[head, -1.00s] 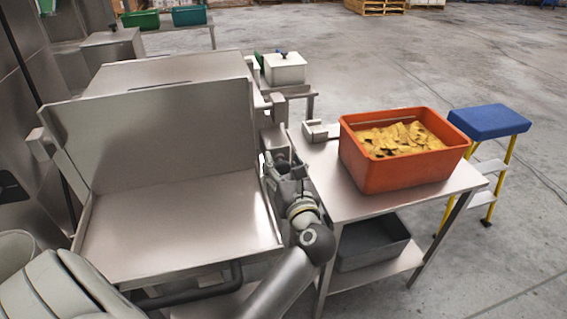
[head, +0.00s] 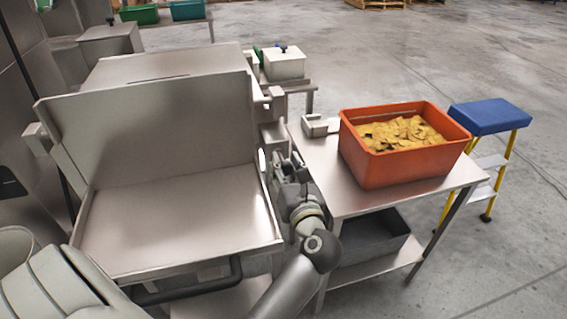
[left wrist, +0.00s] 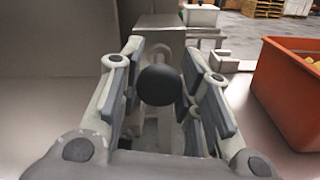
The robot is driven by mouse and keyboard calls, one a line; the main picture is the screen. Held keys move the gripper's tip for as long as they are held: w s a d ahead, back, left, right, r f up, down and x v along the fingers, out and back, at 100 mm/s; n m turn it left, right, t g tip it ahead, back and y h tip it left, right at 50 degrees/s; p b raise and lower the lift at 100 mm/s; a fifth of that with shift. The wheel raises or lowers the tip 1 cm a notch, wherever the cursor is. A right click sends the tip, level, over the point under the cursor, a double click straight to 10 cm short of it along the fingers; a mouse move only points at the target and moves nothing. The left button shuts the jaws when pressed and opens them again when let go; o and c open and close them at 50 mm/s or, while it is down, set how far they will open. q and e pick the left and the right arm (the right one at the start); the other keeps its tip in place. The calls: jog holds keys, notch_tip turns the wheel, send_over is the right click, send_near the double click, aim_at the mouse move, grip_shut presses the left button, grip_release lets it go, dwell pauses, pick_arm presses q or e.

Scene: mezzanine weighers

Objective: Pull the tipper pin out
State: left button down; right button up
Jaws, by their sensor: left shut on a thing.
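The tipper (head: 172,215) is a steel tray with a tall back plate, on the left of the head view. The tipper pin (left wrist: 159,85) shows in the left wrist view as a round black knob between the finger pads. My left gripper (head: 287,168) is at the tipper's right side and is shut on the pin; its fingers (left wrist: 166,92) stand on either side of the knob. The pin's shaft is mostly hidden behind the knob, so I cannot tell how far it sits in its hole. My right gripper is not in view.
Right of the tipper, a steel table (head: 340,197) bears an orange tub (head: 385,172) of yellow chips, close to my left arm. A grey bin (head: 372,240) is on its lower shelf. A blue-topped step stool (head: 490,117) stands beyond.

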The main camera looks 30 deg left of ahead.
pick_arm(q)
jog(key=shift+f, duration=0.1)
jog(key=c, duration=1.3)
grip_release()
jog(key=shift+d, duration=0.1)
jog(key=shift+o, duration=1.3)
jog(key=shift+s+d, duration=0.1)
